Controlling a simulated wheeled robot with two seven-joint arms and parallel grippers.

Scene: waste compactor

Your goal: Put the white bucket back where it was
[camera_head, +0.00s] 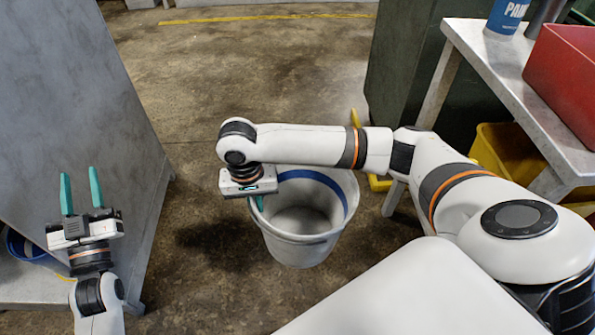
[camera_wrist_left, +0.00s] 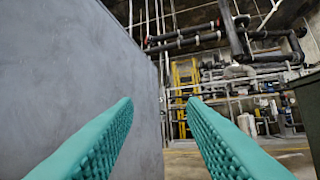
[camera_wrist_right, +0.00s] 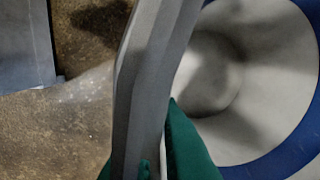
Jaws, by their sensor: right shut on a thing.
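The white bucket (camera_head: 303,250) has a blue band inside its rim. In the head view it is upright and near the middle, over the concrete floor; I cannot tell whether its base touches the floor. My right gripper (camera_head: 257,202) is shut on the left side of the bucket's rim. In the right wrist view the bucket's grey-white wall (camera_wrist_right: 150,90) passes between the green fingers, with the inside on the right. My left gripper (camera_head: 81,190) is open and empty, fingers pointing up, in front of a grey panel. Its two green fingers (camera_wrist_left: 155,120) stand apart in the left wrist view.
A grey panel (camera_head: 90,110) stands on the left, with a blue-rimmed object (camera_head: 22,247) at its foot. On the right are a table (camera_head: 500,60) with a red bin (camera_head: 565,80), and a yellow bin (camera_head: 505,150) below. Floor behind the bucket is clear.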

